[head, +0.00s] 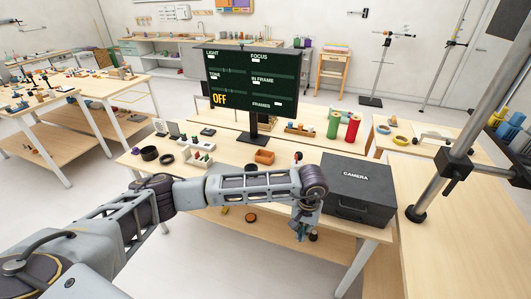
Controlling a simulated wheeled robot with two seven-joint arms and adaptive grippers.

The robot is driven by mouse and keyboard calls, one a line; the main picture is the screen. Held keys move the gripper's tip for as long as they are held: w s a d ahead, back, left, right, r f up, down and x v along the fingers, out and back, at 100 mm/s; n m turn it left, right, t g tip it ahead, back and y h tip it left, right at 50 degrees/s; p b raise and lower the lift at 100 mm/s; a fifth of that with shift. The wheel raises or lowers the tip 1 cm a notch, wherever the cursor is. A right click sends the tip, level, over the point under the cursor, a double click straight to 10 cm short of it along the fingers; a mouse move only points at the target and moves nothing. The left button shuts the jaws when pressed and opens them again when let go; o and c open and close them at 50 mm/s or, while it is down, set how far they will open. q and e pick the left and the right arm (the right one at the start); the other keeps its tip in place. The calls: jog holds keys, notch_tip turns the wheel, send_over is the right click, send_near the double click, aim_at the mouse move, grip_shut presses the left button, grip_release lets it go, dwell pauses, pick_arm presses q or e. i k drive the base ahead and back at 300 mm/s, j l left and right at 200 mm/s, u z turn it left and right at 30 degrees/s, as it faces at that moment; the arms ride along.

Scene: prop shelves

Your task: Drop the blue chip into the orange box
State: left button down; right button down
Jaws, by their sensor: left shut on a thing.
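The orange box (264,157) is a small open box on the table, behind my left forearm and left of the black camera case. My left arm comes in from the left and reaches across the front of the table. My left gripper (306,229) hangs down at the table's front edge, right of the box and nearer to me. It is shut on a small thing. A blue patch shows at its fingers, which fits the blue chip, but its outline is too small to make out. My right gripper is not in view.
A black case marked CAMERA (356,187) stands just right of my left gripper. A dark monitor (252,82) stands behind the box. Black rings (150,153) and a white holder (199,157) lie to the left. Green (333,125) and red (352,128) rolls stand behind.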

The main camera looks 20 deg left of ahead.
aim_at(261, 160)
jog(key=i+j, duration=0.25)
jog(key=i, duration=0.2)
jog(key=i+j, duration=0.2)
jog(key=i, duration=0.25)
